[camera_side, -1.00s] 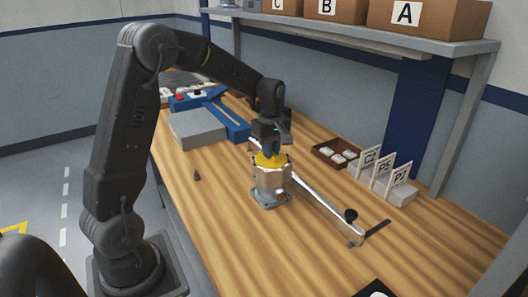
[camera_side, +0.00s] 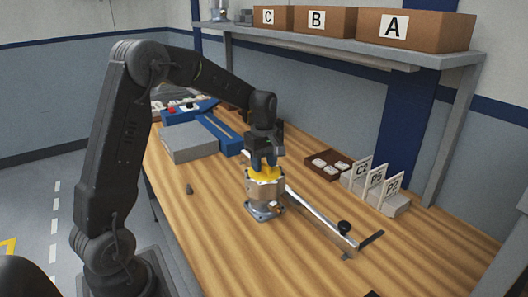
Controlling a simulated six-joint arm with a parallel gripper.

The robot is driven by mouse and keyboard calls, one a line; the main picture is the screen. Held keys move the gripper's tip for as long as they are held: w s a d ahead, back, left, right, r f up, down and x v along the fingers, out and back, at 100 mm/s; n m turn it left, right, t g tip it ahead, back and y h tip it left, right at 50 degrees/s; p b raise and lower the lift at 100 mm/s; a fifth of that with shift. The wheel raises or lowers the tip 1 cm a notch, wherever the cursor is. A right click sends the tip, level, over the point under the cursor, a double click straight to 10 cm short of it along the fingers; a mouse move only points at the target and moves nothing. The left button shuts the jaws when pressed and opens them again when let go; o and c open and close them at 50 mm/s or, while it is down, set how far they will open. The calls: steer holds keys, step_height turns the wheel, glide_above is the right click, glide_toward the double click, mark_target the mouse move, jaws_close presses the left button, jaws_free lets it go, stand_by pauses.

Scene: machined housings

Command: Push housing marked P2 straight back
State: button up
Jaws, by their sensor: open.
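A silver metal housing (camera_side: 265,192) with a yellow top and a flanged base stands upright on the wooden table near the middle. No mark on it can be read from here. My gripper (camera_side: 264,165) points down directly over the housing, with its fingers at the yellow top. It is open, and I cannot tell whether the fingers touch the top. A small sign marked P2 (camera_side: 393,185) stands on a grey block at the right.
A long metal bar (camera_side: 320,214) with a black knob lies just right of the housing. Signs C2 (camera_side: 362,169) and P5 (camera_side: 376,178) stand beside P2. A brown tray (camera_side: 318,174) holds white parts. A grey block (camera_side: 189,142) and blue fixture (camera_side: 221,136) are behind.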

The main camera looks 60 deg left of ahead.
step_height(320, 180, up, 14)
steer(key=shift+f, duration=0.15)
stand_by(0.6)
steer(key=s+d+r+m+t, duration=0.2)
steer(key=s+d+m+t, duration=0.1)
steer(key=s+d+m, duration=0.7)
steer(key=s+d+f+m+t, duration=0.1)
steer(key=s+d+f+m, duration=0.1)
steer(key=s, duration=0.4)
steer(key=s+d+f+m+t, duration=0.1)
steer(key=s+d+f+m, duration=0.2)
steer(key=s+d+m, duration=0.2)
steer(key=shift+s+d+f+m+t, duration=0.15)
steer(key=shift+s+f+m+t, duration=0.15)
steer(key=shift+s+m, duration=0.2)
